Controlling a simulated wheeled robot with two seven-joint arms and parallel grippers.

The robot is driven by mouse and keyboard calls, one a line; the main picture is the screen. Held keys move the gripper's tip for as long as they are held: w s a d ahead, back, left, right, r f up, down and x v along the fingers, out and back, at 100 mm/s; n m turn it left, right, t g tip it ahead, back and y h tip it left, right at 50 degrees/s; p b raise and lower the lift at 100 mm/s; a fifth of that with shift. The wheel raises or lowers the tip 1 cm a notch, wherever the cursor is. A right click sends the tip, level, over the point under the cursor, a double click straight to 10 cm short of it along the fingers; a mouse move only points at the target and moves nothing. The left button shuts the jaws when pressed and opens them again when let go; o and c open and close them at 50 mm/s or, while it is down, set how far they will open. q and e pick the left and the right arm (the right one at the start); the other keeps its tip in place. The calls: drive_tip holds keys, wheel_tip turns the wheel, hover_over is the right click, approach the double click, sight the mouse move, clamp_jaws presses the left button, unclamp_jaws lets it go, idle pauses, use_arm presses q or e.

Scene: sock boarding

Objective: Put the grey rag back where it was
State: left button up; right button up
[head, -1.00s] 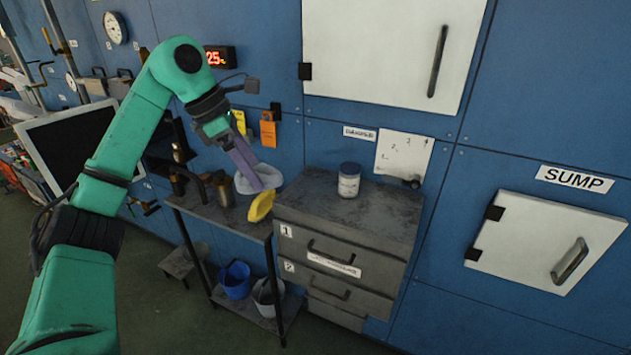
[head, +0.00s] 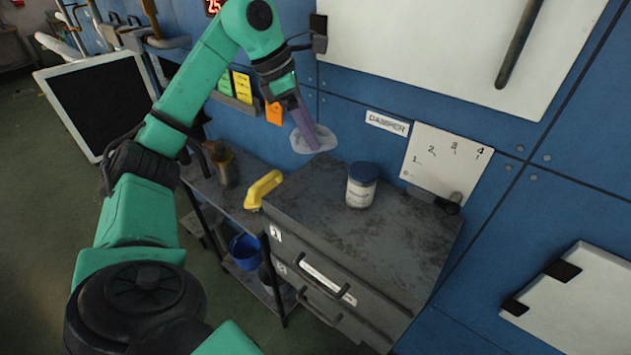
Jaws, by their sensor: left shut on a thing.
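The grey rag (head: 325,139) is a crumpled, light grey cloth. My left gripper (head: 310,136) is shut on it and holds it in the air near the blue wall, by the back left corner of the grey drawer cabinet (head: 300,200). The rag looks raised above the cabinet top and apart from it. The gripper's fingers hide part of the rag. My right gripper is not in view.
A white jar with a blue lid (head: 361,186) stands on the cabinet. A yellow object (head: 264,188) lies on the shelf unit to the left, near a brown metal container (head: 225,167). A blue bucket (head: 245,252) is below. The cabinet's front top is clear.

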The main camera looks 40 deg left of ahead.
use_arm(q)
drive_tip(key=b, duration=0.2)
approach(317, 190)
drive_tip(key=x, duration=0.5)
drive_tip(key=shift+d+f+b, duration=0.15)
drive_tip(key=shift+f+b, duration=0.15)
drive_tip(key=shift+b, duration=0.1)
drive_tip(key=shift+w+f, duration=0.1)
drive_tip(key=shift+f, duration=0.2)
drive_tip(key=o, duration=1.3)
drive_tip(key=shift+r, duration=0.1)
drive_tip(key=shift+o, duration=0.2)
drive_tip(key=shift+r, duration=0.4)
drive_tip(key=p+v, duration=0.1)
drive_tip(key=v, duration=1)
drive_tip(key=shift+a+r, duration=0.2)
drive_tip(key=shift+a, duration=0.05)
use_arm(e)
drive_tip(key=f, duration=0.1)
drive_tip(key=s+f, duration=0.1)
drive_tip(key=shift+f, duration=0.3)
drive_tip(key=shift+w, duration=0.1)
